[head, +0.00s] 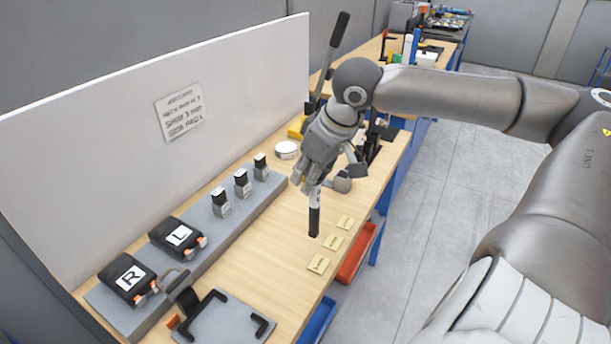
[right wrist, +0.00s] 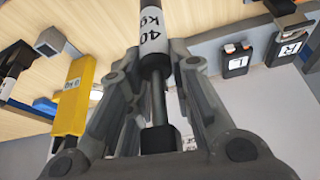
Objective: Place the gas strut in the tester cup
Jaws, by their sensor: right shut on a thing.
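My right gripper (head: 318,178) is shut on a gas strut (head: 314,220), which hangs roughly upright above the wooden bench, its dark lower end clear beneath the fingers. In the right wrist view the strut (right wrist: 151,42) has a white label reading 40 KG, a thin rod and a black end block, between the fingers (right wrist: 152,72). A grey square socket (right wrist: 49,41) shows at upper left of that view; I cannot tell whether it is the tester cup. I cannot single out the cup in the head view, where my gripper hides part of the bench. My left gripper is not in view.
A long grey rail (head: 205,245) carries small black-topped blocks (head: 242,184) and two black boxes marked R (head: 127,279) and L (head: 178,238). Yellow notes (head: 333,243) lie near the bench edge. A grey tray (head: 228,325) is in front; a white panel (head: 90,140) stands behind.

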